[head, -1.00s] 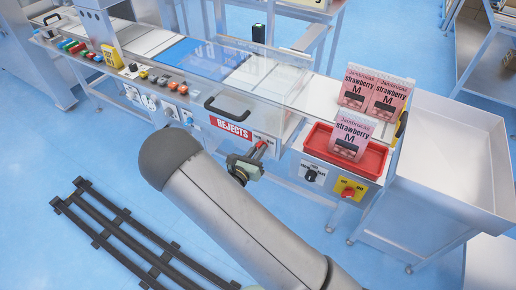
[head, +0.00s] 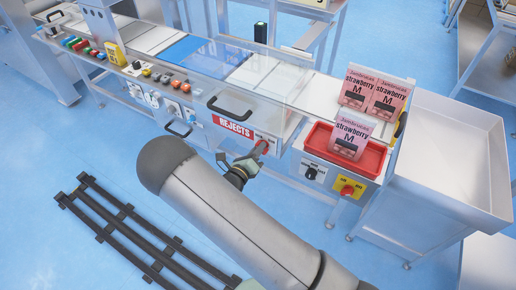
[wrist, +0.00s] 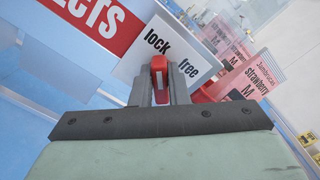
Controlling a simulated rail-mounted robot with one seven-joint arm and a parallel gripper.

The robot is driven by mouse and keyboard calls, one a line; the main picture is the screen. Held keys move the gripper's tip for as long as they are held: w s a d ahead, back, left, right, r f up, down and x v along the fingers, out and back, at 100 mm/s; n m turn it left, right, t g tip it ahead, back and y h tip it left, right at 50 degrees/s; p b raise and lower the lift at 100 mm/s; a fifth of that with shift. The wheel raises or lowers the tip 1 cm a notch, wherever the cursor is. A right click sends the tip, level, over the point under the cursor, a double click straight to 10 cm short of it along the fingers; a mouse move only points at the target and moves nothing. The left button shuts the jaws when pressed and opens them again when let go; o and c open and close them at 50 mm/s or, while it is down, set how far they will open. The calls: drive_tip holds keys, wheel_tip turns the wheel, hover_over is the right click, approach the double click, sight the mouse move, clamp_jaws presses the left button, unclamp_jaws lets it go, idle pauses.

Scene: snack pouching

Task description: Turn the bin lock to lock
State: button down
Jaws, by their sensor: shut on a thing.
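The bin lock is a red handle (wrist: 160,80) on a white plate marked "lock" and "free" (wrist: 170,48) in the wrist view. My gripper (wrist: 153,92) is shut on the red handle, one finger on each side. The handle stands roughly upright in that view, between the two words. In the head view my gripper (head: 250,160) is at the machine front, just right of the red REJECTS label (head: 233,127). The red handle (head: 262,147) shows at its tip. The handle's base is hidden by my fingers.
A red tray (head: 318,138) with pink strawberry pouches (head: 349,136) stands to the right, above a black knob (head: 310,174) and a red knob on yellow (head: 347,190). A black drawer handle (head: 226,107) is left. A large white bin (head: 450,195) stands far right.

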idle(0.4)
drive_tip(key=c, duration=1.4)
unclamp_jaws()
drive_tip(key=shift+s+a, duration=0.1)
drive_tip(key=shift+s, duration=0.05)
drive_tip(key=b+v, duration=0.3)
drive_tip(key=v, duration=1.4)
